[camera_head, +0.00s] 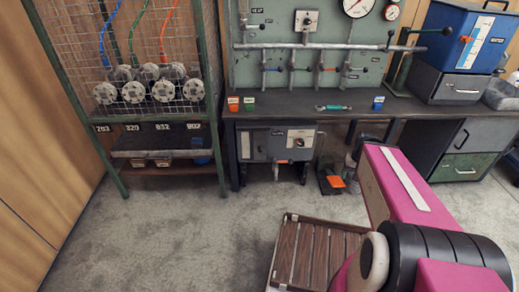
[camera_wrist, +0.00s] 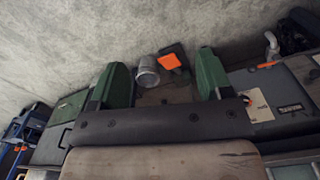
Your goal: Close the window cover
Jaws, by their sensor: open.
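I cannot make out a window cover for certain in either view. In the wrist view a short grey metal cylinder with a round rim (camera_wrist: 147,72) shows beyond my fingers, between their tips; it may be the flanged pipe. My gripper (camera_wrist: 165,60) has two green fingers spread wide, and I see nothing held between them. The cylinder looks apart from both fingers. In the head view my pink arm reaches towards the bench's underside, and the gripper is mostly hidden at its far end.
A workbench (camera_head: 300,101) carries small cups and a green-handled tool (camera_head: 333,107). Below it hang a grey control box (camera_head: 262,144) and, on the floor, an orange-topped pedal (camera_head: 335,181). A mesh rack (camera_head: 160,60) stands left, a slatted pallet (camera_head: 312,255) in front. Floor at left is clear.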

